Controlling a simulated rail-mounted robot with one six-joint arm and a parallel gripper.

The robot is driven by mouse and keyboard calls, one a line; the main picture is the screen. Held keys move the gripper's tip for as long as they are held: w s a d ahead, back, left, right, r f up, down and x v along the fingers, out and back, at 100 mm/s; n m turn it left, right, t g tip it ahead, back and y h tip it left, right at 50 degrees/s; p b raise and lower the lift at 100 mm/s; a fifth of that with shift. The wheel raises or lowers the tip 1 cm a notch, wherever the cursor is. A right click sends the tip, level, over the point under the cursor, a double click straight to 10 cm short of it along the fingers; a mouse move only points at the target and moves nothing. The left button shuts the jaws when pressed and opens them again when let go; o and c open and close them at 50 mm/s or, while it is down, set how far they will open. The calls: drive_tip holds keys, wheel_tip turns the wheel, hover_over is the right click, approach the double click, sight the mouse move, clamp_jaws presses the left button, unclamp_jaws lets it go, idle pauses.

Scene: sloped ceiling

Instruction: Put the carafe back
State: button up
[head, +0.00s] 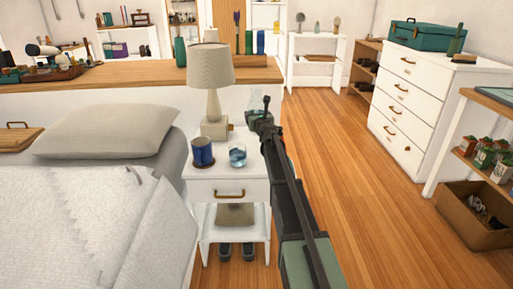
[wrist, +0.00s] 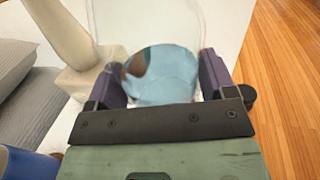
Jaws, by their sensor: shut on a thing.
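My gripper (wrist: 160,80) is shut on the carafe (wrist: 160,85), a clear glass vessel with pale blue contents, between its two purple-grey fingers. In the head view my gripper (head: 262,116) is over the back right of the white nightstand (head: 228,188). The carafe (head: 254,101) shows there only as a faint clear shape behind the gripper. Its base is hidden, so I cannot tell whether it touches the top. A short glass with blue contents (head: 238,156) stands on the nightstand beside a dark blue mug (head: 203,152).
A lamp (head: 211,76) stands at the back left of the nightstand, close to the gripper; its base (wrist: 85,77) shows in the wrist view. The bed (head: 80,215) is at the left. A long counter (head: 120,75) runs behind. Open wooden floor (head: 335,165) lies right.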

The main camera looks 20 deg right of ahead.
wheel_tip(320, 180, down, 7)
drive_tip(key=b, duration=0.5)
drive_tip(key=shift+f, duration=0.15)
drive_tip(key=shift+r, duration=0.2)
drive_tip(key=shift+f, duration=0.1)
drive_tip(key=o, duration=0.8)
drive_tip(key=shift+r, duration=0.25)
drive_tip(key=s, duration=0.4)
drive_tip(key=s+a, duration=0.1)
drive_tip(key=s, duration=0.3)
drive_tip(key=s+a, duration=0.1)
drive_tip(key=s, duration=0.3)
drive_tip(key=shift+f, duration=0.1)
